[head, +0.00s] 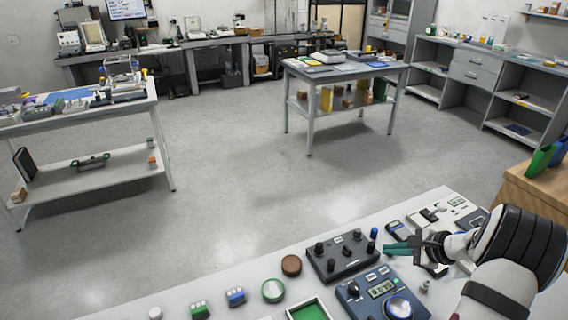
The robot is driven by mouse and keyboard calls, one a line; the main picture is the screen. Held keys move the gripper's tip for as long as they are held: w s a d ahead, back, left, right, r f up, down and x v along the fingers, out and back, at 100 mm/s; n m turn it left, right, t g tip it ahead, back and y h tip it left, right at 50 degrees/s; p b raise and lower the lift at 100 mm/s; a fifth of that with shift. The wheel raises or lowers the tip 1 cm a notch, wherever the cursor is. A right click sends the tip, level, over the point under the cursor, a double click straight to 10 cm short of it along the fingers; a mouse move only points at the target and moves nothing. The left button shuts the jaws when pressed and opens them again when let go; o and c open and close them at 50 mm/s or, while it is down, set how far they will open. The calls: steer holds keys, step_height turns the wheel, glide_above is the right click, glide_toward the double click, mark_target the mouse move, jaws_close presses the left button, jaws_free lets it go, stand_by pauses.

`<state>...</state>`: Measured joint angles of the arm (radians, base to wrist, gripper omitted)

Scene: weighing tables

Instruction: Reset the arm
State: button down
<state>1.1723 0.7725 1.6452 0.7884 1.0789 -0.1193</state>
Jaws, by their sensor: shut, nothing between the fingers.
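My arm comes in at the lower right of the head view, white with dark bands.
On the near table are a brown disc (291,265), a green round piece (273,290), a green-lined tray (309,310) and small blocks. A grey device (440,213) lies behind my gripper. Open floor (250,190) separates this table from the other tables.

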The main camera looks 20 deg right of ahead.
steer(key=w+a+r+n+g+y, duration=0.1)
steer(key=w+a+r+n, duration=0.15)
steer(key=a, duration=0.35)
steer(key=w+a+r+n+g+y, duration=0.1)
steer(key=a+r+n, duration=0.1)
steer(key=a+r, duration=0.35)
steer(key=s+a+r+n+g+y, duration=0.1)
steer(key=s+a+r+n+g, duration=0.15)
steer(key=a, duration=0.65)
steer(key=s+a+r+n+g, duration=0.1)
steer(key=s+a+n, duration=0.15)
steer(key=a, duration=0.65)
steer(key=s+a+n+g+h, duration=0.1)
steer(key=s+a+n, duration=0.3)
steer(key=s, duration=0.5)
steer(key=s+a+n+g+h, duration=0.2)
steer(key=s+a+n, duration=0.3)
steer(key=s, duration=0.4)
steer(key=shift+s+a+f, duration=0.15)
steer(key=shift+a, duration=0.7)
